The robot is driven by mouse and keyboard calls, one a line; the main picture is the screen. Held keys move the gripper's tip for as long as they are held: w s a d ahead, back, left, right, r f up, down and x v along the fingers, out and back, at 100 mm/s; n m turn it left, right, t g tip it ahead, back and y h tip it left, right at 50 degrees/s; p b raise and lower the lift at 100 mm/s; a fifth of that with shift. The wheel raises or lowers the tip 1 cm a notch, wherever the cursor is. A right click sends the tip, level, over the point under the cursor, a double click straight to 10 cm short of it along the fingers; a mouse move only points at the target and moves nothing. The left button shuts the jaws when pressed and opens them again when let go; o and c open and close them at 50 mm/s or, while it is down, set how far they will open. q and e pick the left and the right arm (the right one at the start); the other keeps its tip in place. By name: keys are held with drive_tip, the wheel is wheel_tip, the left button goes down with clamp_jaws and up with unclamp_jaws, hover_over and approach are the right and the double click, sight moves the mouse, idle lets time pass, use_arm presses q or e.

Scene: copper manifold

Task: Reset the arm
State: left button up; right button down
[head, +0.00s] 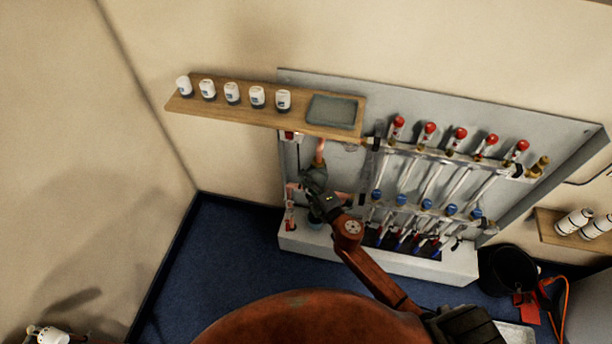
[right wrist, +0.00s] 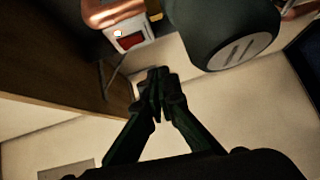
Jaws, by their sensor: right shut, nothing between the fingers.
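My right gripper (head: 314,184) is in front of the left part of the grey manifold panel (head: 345,185), below the wooden shelf. In the right wrist view its fingers (right wrist: 157,78) are closed together with nothing between them. A copper pipe (head: 320,152) shows just above the gripper. The right wrist view has a copper pipe (right wrist: 112,10) and a white block with a red face (right wrist: 130,38) beyond the fingertips. A dark rounded body with slots (right wrist: 232,45) is to their right, apart from them. My left gripper does not show.
Several white-capped items (head: 232,93) and a grey tray (head: 332,110) stand on the wooden shelf (head: 285,120). Red-topped and blue-capped valves (head: 459,134) line the manifold to the right. A black bucket (head: 508,270) stands on the floor at right. The blue floor (head: 215,265) at left is clear.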

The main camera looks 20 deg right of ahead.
drive_tip(key=shift+a, duration=0.1)
drive_tip(key=shift+d, duration=0.2)
drive_tip(key=s+d+f+m+g+h, duration=0.2)
drive_tip(key=s+d+f+m+h, duration=0.15)
drive_tip(key=s+d+m, duration=0.45)
drive_tip(key=s+d+f+m+g+h, duration=0.2)
drive_tip(key=s+d+m+h, duration=0.3)
drive_tip(key=d, duration=0.4)
drive_tip(key=s+f+m+g+y, duration=0.25)
drive_tip(key=s+f+g, duration=0.2)
drive_tip(key=s, duration=0.85)
drive_tip(key=s+f+m+g+y, duration=0.1)
drive_tip(key=s+f+m+g, duration=0.35)
drive_tip(key=s, duration=0.85)
drive_tip(key=s+a+f+g, duration=0.1)
drive_tip(key=s+f, duration=0.1)
drive_tip(key=f, duration=1.2)
drive_tip(key=s+a+f+g, duration=0.1)
drive_tip(key=s+f, duration=0.1)
drive_tip(key=f, duration=1.2)
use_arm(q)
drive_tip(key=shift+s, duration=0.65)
use_arm(e)
drive_tip(key=s+f+n+g, duration=0.1)
drive_tip(key=s+f, duration=1.6)
drive_tip(key=s, duration=0.3)
drive_tip(key=shift+f+y, duration=0.2)
drive_tip(key=shift+y, duration=0.1)
drive_tip(key=shift+w, duration=0.1)
